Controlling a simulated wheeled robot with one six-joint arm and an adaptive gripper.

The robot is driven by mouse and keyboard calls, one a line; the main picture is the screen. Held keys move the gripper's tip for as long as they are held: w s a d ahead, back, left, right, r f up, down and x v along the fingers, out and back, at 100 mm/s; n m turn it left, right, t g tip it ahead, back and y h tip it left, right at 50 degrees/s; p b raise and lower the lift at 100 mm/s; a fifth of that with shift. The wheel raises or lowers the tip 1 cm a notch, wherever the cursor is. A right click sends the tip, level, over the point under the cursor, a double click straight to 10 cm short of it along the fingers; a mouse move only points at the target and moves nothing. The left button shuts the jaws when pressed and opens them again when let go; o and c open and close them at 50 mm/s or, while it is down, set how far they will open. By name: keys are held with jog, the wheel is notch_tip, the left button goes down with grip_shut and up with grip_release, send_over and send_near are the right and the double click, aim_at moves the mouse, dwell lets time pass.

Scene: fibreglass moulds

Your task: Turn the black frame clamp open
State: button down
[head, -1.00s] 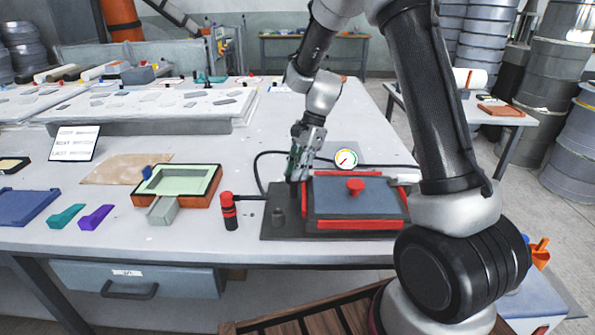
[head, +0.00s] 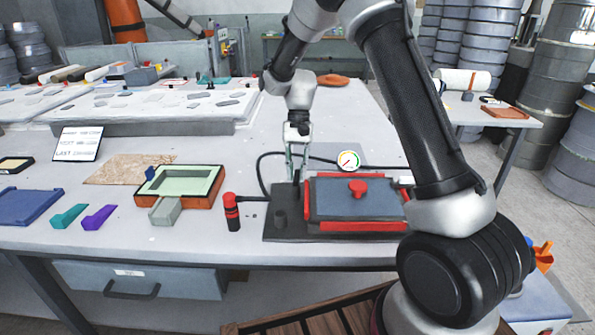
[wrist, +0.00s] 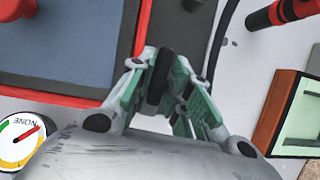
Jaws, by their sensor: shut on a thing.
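The black frame clamp (wrist: 160,78) shows as a dark, rounded bar between my green-padded fingers in the wrist view, beside the red edge of the frame. My gripper (head: 298,176) points down at the left back corner of the red frame (head: 350,226) in the head view. It also shows in the wrist view (wrist: 166,62), shut on the black clamp. The clamp's long side runs roughly along the red edge; its base is hidden by the fingers. The frame surrounds a blue-grey panel (head: 335,203) with a red knob (head: 357,188).
A round gauge (head: 348,160) stands behind the frame. A black hose (head: 262,172) curves left of my gripper. An orange-rimmed tray (head: 205,200) lies further left.

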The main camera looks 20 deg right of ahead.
jog(key=shift+n+h, duration=0.3)
jog(key=shift+n, duration=0.2)
jog(key=c, duration=1.4)
grip_release()
jog(key=shift+c, duration=0.2)
jog(key=v, duration=1.2)
jog(key=shift+w, duration=0.1)
